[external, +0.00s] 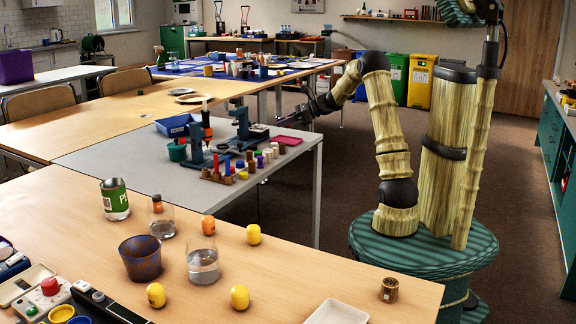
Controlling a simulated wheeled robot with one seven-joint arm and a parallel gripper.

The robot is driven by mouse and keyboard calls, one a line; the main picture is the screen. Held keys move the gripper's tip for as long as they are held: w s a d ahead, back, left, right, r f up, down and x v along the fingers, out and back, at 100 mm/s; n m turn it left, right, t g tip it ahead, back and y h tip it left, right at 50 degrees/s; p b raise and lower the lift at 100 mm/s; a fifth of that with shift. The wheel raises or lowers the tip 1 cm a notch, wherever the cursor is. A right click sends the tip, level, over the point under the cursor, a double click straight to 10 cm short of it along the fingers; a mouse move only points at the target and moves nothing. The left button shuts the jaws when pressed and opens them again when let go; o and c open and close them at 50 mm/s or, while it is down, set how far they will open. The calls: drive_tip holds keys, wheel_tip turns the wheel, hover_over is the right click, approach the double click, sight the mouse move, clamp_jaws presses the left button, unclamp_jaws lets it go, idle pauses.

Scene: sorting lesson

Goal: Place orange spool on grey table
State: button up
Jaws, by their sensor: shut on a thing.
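The grey table (110,156) stands in the middle of the external view, with its right end near my arm. My gripper (311,108) is beyond and above the right end of this table. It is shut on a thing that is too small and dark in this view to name. Several small coloured spools (268,155) stand near the table's front right edge. I cannot pick out an orange spool for sure, either among them or in the jaws.
The grey table also bears blue microscopes (241,124), a peg rack (217,172), a blue bin (177,125) and a magenta pad (287,140). Bare grey surface shows at its left and front. A wooden table (305,265) with glasses and yellow pieces stands in front.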

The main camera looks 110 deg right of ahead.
drive_tip(key=shift+f+b, duration=0.5)
drive_tip(key=shift+f, duration=1.35)
drive_tip(key=shift+f+b, duration=1.1)
drive_tip(key=shift+f, duration=1.4)
drive_tip(key=shift+f, duration=0.2)
drive_tip(key=o, duration=0.9)
drive_tip(key=shift+o, duration=0.2)
drive_tip(key=shift+r, duration=0.1)
drive_tip(key=shift+r, duration=0.2)
drive_tip(key=p+v, duration=0.3)
drive_tip(key=v, duration=0.9)
drive_tip(key=shift+f, duration=0.15)
